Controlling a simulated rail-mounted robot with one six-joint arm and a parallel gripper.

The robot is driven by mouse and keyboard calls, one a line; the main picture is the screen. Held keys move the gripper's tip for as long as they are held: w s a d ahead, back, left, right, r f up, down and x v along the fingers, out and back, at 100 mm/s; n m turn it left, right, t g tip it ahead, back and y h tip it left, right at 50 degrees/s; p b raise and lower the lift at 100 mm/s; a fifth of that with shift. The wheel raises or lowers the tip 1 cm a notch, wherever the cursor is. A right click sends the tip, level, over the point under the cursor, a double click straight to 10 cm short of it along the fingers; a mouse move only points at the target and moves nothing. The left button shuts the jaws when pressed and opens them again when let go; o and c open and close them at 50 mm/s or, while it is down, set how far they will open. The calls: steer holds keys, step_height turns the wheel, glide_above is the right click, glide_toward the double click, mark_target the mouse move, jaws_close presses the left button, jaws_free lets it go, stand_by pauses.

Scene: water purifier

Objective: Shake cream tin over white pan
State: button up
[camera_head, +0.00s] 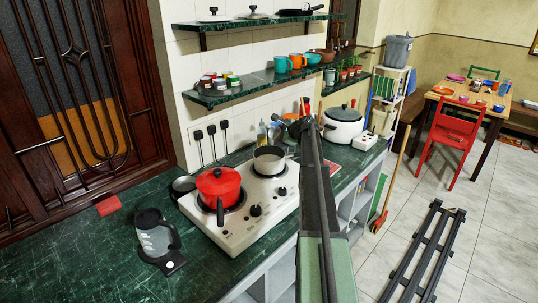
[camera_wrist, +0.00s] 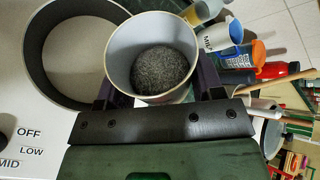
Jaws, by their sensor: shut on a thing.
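The white pan (camera_head: 269,160) stands on the back burner of the white stove. In the wrist view a round, open vessel with a dark inner wall (camera_wrist: 38,62) and a pale floor, seemingly this pan, lies at upper left. My gripper (camera_wrist: 157,85) is shut on the cream tin (camera_wrist: 125,48), with one finger on each side. The tin's open mouth faces the camera, and dark grey grainy stuff sits inside. The tin is beside the pan in the picture; its height above the stove cannot be told. In the head view my arm largely hides the gripper and tin.
A red pot (camera_head: 218,186) sits on the front-left burner. A kettle (camera_head: 156,236) stands at the counter's left. A white cooker (camera_head: 343,124) stands behind my arm. Bottles and cups (camera_wrist: 228,40) crowd the wrist view's right. Shelves (camera_head: 260,88) hang above.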

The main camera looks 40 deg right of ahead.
steer(key=shift+f, duration=0.15)
stand_by(0.8)
steer(key=shift+a+r+n+h, duration=0.1)
steer(key=shift+r+n+h, duration=0.35)
steer(key=shift+n+h, duration=0.3)
stand_by(1.8)
steer(key=shift+f+n+h, duration=0.35)
steer(key=shift+f+h, duration=0.05)
steer(key=shift+h, duration=0.15)
stand_by(2.0)
steer(key=shift+a+r+n+h, duration=0.15)
steer(key=shift+r+n+h, duration=0.15)
steer(key=shift+n+h, duration=0.15)
stand_by(1.5)
